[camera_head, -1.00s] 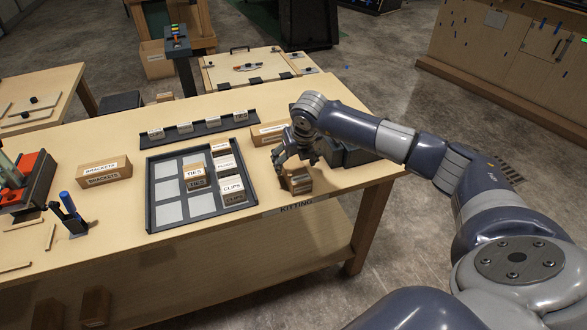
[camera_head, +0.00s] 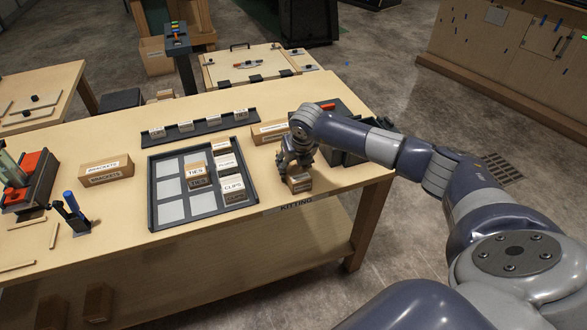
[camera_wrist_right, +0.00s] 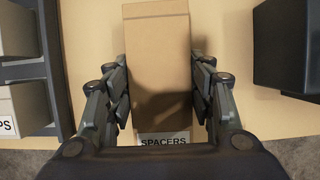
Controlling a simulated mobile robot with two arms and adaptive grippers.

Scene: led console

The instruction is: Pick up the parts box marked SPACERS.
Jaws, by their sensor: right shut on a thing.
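The SPACERS parts box (camera_wrist_right: 158,60) is a brown cardboard box with a white label, seen between the fingers of my right gripper (camera_wrist_right: 160,100) in the right wrist view. In the head view the box (camera_head: 299,184) is at the table's front right, right of the grey tray, under my right gripper (camera_head: 297,165). My right gripper points down and is shut on the box, a finger on each side. Whether the box touches the table is hard to tell. My left gripper is not in view.
The grey tray (camera_head: 151,208) left of the box holds boxes marked TIES (camera_head: 197,177) and CLIPS (camera_head: 233,189). A dark bin (camera_head: 345,112) stands close behind on the right. A BRACKETS box (camera_head: 106,170) is farther left. The table's front edge is near.

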